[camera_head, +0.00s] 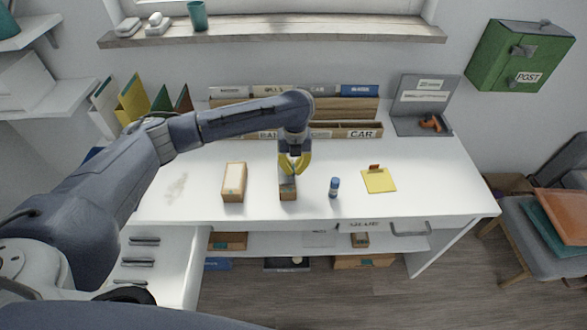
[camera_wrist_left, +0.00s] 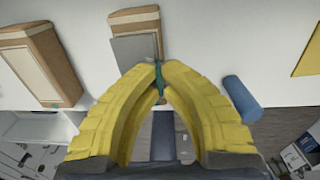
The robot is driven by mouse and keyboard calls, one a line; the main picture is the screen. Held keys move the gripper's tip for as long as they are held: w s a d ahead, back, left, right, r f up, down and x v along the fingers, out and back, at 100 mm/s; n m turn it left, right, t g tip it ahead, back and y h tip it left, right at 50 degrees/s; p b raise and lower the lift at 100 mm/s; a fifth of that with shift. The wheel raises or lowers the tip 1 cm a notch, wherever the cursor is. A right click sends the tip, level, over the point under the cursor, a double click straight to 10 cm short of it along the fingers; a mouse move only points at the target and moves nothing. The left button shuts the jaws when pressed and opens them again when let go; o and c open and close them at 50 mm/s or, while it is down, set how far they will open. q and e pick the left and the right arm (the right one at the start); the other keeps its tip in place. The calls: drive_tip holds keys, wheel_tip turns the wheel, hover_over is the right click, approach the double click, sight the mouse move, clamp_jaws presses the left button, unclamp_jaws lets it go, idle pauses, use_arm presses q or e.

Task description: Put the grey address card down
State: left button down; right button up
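My left gripper (camera_head: 294,170) reaches down over the middle of the desk, just above a small cardboard box (camera_head: 288,195). In the left wrist view its yellow fingertips (camera_wrist_left: 158,67) come together at the lower right corner of the grey address card (camera_wrist_left: 133,48) and appear shut on it. The card lies across the view of the small box (camera_wrist_left: 130,20); whether it touches the box I cannot tell. A narrow teal strip shows between the fingertips. My right gripper is not in view.
A longer cardboard box (camera_head: 233,182) stands to the left on the white desk (camera_head: 420,190). A blue glue stick (camera_head: 334,187) and a yellow note pad (camera_head: 379,181) are to the right. A labelled wooden sorter (camera_head: 345,131) runs along the back. The desk's right front is clear.

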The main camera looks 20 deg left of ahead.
use_arm(q)
drive_tip(key=shift+f, duration=0.35)
drive_tip(key=shift+f, duration=0.1)
drive_tip(key=c, duration=1.6)
unclamp_jaws()
wheel_tip(320, 180, up, 12)
drive_tip(key=shift+d, duration=0.1)
